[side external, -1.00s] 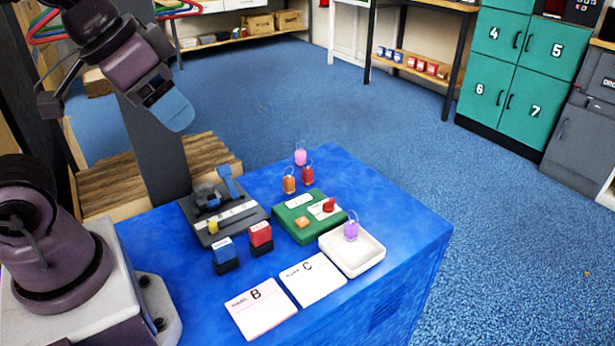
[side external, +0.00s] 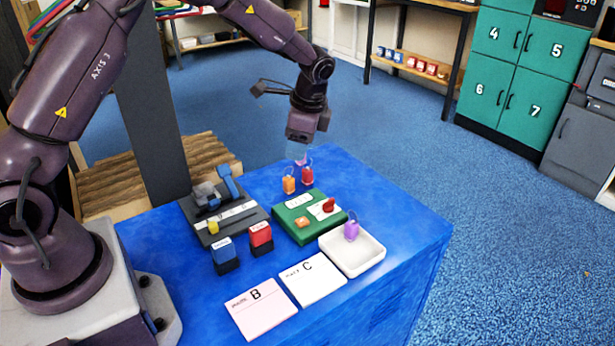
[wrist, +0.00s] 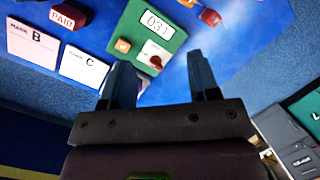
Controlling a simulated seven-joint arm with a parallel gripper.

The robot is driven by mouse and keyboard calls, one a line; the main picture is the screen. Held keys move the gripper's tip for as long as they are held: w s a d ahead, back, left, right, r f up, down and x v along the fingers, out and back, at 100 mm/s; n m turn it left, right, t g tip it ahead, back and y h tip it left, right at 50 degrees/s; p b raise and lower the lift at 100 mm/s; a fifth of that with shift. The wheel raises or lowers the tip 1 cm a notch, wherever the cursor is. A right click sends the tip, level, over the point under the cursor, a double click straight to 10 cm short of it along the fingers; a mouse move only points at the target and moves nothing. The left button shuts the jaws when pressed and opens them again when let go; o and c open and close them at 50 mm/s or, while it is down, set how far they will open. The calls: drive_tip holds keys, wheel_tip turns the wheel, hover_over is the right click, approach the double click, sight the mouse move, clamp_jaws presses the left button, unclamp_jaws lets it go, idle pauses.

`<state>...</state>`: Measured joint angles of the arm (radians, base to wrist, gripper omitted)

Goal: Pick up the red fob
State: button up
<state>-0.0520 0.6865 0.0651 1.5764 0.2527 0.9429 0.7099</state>
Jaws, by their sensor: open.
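The red fob (side external: 307,176) stands on the blue table in the side view, right of the orange fob (side external: 289,185) and in front of the pink fob (side external: 301,162). My gripper (side external: 299,151) points down above and behind the fobs; its fingertips look blurred and partly overlap the pink fob. In the wrist view, my gripper (wrist: 160,78) is open with nothing between its fingers. The red fob (wrist: 210,17) shows there near the top, beyond the right finger, with the orange fob (wrist: 187,2) cut by the top edge.
A green box (side external: 290,228) with a red knob stands in front of the fobs. A white tray (side external: 368,262) holds a purple fob (side external: 351,230). Blue (side external: 225,255) and red (side external: 260,237) stamps and a dark fixture (side external: 205,230) stand left. The table's right side is clear.

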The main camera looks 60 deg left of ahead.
sight(308, 169)
drive_tip(key=w+a+f+m+y, duration=0.2)
drive_tip(key=w+a+f+m, duration=0.2)
drive_tip(key=w+m, duration=0.45)
drive_tip(key=shift+m+t, duration=0.25)
drive_tip(key=shift+t, duration=0.15)
drive_tip(key=x, duration=0.6)
drive_tip(key=shift+s+f, duration=0.4)
drive_tip(key=shift+d+x, duration=0.2)
drive_tip(key=shift+x, duration=2.45)
drive_tip(key=c, duration=1)
